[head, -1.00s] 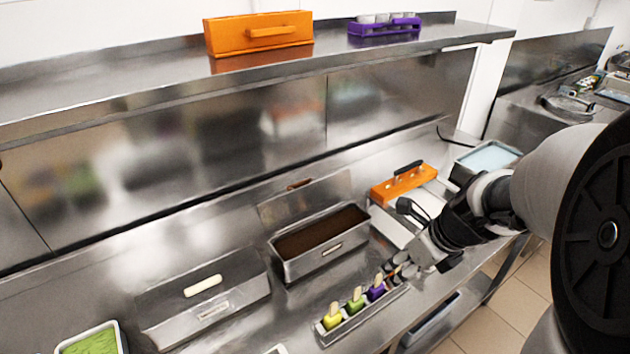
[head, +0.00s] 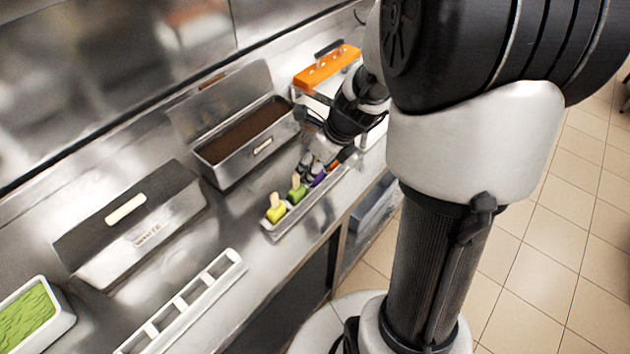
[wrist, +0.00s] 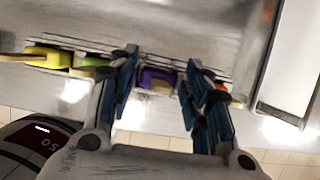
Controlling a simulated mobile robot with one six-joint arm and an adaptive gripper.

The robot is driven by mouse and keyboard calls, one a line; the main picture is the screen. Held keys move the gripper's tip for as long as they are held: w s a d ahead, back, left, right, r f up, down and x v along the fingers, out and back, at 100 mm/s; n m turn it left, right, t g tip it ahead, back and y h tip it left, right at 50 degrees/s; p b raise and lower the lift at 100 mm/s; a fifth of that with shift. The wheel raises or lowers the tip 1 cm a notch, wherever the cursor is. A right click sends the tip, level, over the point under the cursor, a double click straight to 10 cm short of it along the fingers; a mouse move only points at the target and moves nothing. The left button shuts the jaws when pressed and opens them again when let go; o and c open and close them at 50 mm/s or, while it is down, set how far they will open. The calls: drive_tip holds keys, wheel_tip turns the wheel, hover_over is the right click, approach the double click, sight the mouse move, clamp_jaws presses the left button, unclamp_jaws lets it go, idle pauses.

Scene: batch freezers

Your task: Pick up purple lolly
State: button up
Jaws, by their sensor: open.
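The purple lolly (wrist: 156,78) lies between the two blue-padded fingers of my gripper (wrist: 160,60) in the wrist view. The fingers are apart, with a gap visible on both sides of the lolly. In the head view, the purple lolly (head: 318,178) is partly hidden by my gripper (head: 318,164). It sits in a narrow metal tray (head: 290,231) in a row with a green lolly (head: 297,192) and a yellow lolly (head: 276,213). An orange lolly (wrist: 221,90) is just beyond the right finger in the wrist view.
An open metal tub with brown contents (head: 245,135) stands behind the tray. A lidded metal container (head: 130,225), a white slotted rack (head: 190,300) and a green-filled tub (head: 25,318) are to the left. An orange holder (head: 327,68) is farther back. The counter's front edge is close by.

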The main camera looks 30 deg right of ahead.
drive_tip(key=shift+r, duration=0.1)
drive_tip(key=shift+c, duration=0.5)
drive_tip(key=c, duration=0.7)
drive_tip(key=shift+o, duration=0.2)
wheel_tip(320, 180, up, 27)
drive_tip(key=p, duration=1.7)
